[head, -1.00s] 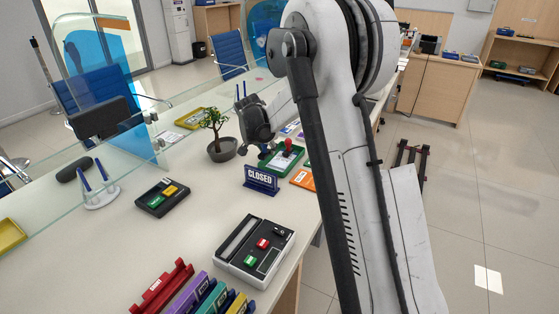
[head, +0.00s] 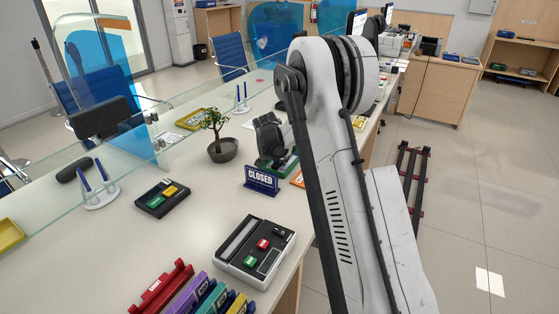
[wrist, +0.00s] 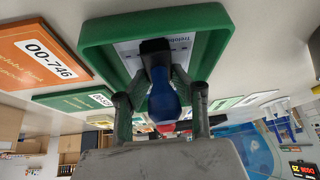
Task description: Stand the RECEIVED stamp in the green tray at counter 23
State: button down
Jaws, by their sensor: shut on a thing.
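My gripper (wrist: 160,92) is shut on a stamp with a blue handle (wrist: 163,100) and a dark base (wrist: 155,48). Its lettering cannot be read. In the wrist view the base is in front of the green tray (wrist: 90,40), over a white printed sheet (wrist: 127,52) inside it. I cannot tell whether the base touches the tray. In the head view my gripper (head: 270,142) is over the far part of the counter, and only a little of the green tray (head: 291,164) shows behind the CLOSED sign. The stamp is hidden there.
The blue CLOSED sign (head: 261,181) stands just in front of the tray. A potted plant (head: 221,150) is to the left. An orange card (wrist: 40,52) lies beside the tray. A stamp pad box (head: 162,198) and a grey-black device (head: 256,250) sit nearer on the counter.

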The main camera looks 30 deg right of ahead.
jog(key=c, duration=1.5)
grip_release()
jog(key=shift+o, duration=0.2)
jog(key=shift+r, duration=0.1)
jog(key=v, duration=1.2)
jog(key=s+a+r+n+t+y, duration=0.1)
jog(key=s+a+r+n, duration=0.1)
jog(key=s+a+r, duration=0.45)
jog(key=s+a+r+n+t+y, duration=0.1)
jog(key=s+a+r+n, duration=0.2)
jog(key=s+r, duration=0.65)
jog(key=s+a+f+n, duration=0.1)
jog(key=s+a, duration=0.2)
jog(key=s, duration=0.5)
jog(key=s+a+f+n+y, duration=0.1)
jog(key=s+a+f+n, duration=0.1)
jog(key=s, duration=0.7)
jog(key=s+a+f+n+t+y, duration=0.1)
jog(key=s+a, duration=0.3)
jog(key=s, duration=0.4)
jog(key=shift+s+f+n+p, duration=0.35)
jog(key=shift+s+n+p, duration=0.1)
jog(key=shift+n, duration=0.15)
